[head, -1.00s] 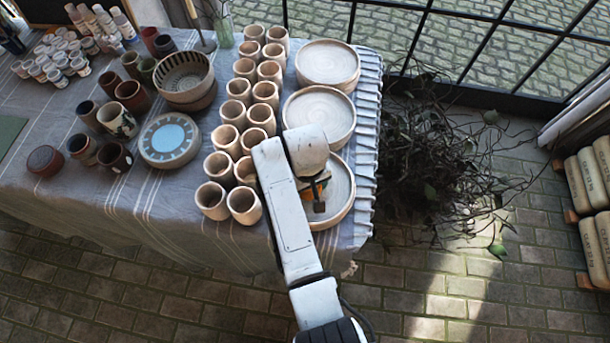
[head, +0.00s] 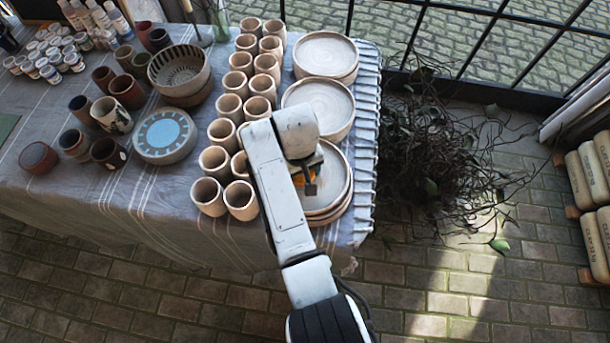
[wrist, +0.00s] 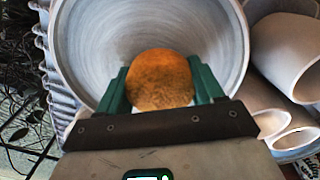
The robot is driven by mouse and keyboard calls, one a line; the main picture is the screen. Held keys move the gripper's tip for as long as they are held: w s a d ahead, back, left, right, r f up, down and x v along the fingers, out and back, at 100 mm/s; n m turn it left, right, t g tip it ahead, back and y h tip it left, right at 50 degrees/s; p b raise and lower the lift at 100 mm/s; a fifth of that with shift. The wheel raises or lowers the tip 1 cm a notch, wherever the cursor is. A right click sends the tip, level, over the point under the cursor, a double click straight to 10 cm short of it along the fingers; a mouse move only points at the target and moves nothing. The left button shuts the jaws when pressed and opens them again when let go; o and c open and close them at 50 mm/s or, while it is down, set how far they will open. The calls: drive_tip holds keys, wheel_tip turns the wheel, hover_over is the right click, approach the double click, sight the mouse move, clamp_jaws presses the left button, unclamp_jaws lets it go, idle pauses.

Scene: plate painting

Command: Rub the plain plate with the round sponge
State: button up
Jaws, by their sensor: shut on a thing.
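My gripper (wrist: 160,92) is shut on a round orange-brown sponge (wrist: 160,79), held between its green fingers in the wrist view. Behind the sponge is a pale plain plate (wrist: 105,40) with a raised rim. In the head view this plate (head: 342,186) is the nearest of the right-hand stacks at the table's right edge. My gripper (head: 308,180) is over the left part of that plate, partly hidden by my arm. A bit of orange shows beside it. I cannot tell whether the sponge touches the plate.
Pale cups (head: 241,200) stand in rows just left of the plates. Two more stacks of pale plates (head: 318,100) lie farther back. A blue-patterned plate (head: 165,136) and dark cups are farther left. A dark tangled plant (head: 430,150) stands right of the table (head: 110,195).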

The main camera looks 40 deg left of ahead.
sight(320, 183)
drive_tip(key=shift+f, duration=0.3)
drive_tip(key=shift+w+d+b, duration=0.2)
drive_tip(key=shift+w+b, duration=0.3)
drive_tip(key=shift+w, duration=0.7)
drive_tip(key=shift+w+d+r, duration=0.1)
drive_tip(key=shift+w+d, duration=0.15)
drive_tip(key=shift+w, duration=0.1)
drive_tip(key=shift+d+r+p, duration=0.15)
drive_tip(key=shift+d+p, duration=0.4)
drive_tip(key=shift+p, duration=0.3)
drive_tip(key=shift+s+d+p, duration=0.3)
drive_tip(key=shift+d+p, duration=0.35)
drive_tip(key=shift+p, duration=0.05)
drive_tip(key=shift+s+d+p, duration=0.25)
drive_tip(key=shift+d+p, duration=0.35)
drive_tip(key=shift+p, duration=0.1)
drive_tip(key=shift+a, duration=0.1)
